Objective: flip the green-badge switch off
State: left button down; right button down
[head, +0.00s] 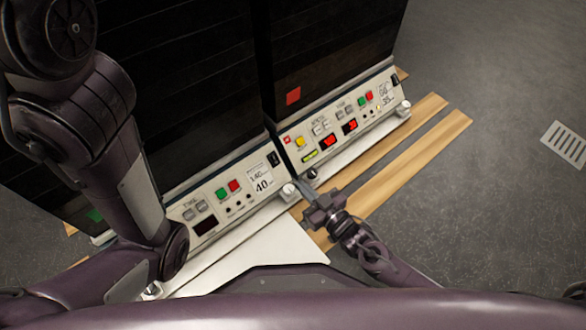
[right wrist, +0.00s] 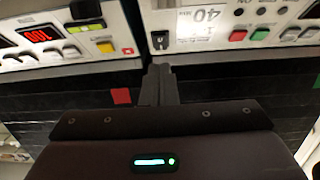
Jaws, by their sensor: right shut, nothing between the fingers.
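The green badge (head: 95,215) is on the left shaker's dark front, partly behind my left arm; it also shows at the right edge of the right wrist view (right wrist: 317,82). That shaker's black rocker switch (head: 273,159) is at the right end of its white panel, and it shows upside down in the right wrist view (right wrist: 160,40). Its display (head: 205,225) is dark. My right gripper (head: 304,188) is shut and empty, in front of the panel near the gap between the shakers. In the right wrist view its fingertips (right wrist: 160,70) line up with the switch; contact cannot be told. My left gripper is out of view.
The right shaker, with a red badge (head: 293,96), stands close beside it; its red displays (head: 329,141) are lit. Its own black switch (head: 395,80) is at its panel's right end. Wooden strips (head: 410,165) lie in front. Open grey floor (head: 480,210) is at right.

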jog(key=s+d, duration=0.1)
jog(key=s+d+f+p, duration=0.1)
jog(key=s, duration=0.1)
jog(key=shift+s+d, duration=0.1)
jog(key=shift+d, duration=0.1)
dwell(0.5)
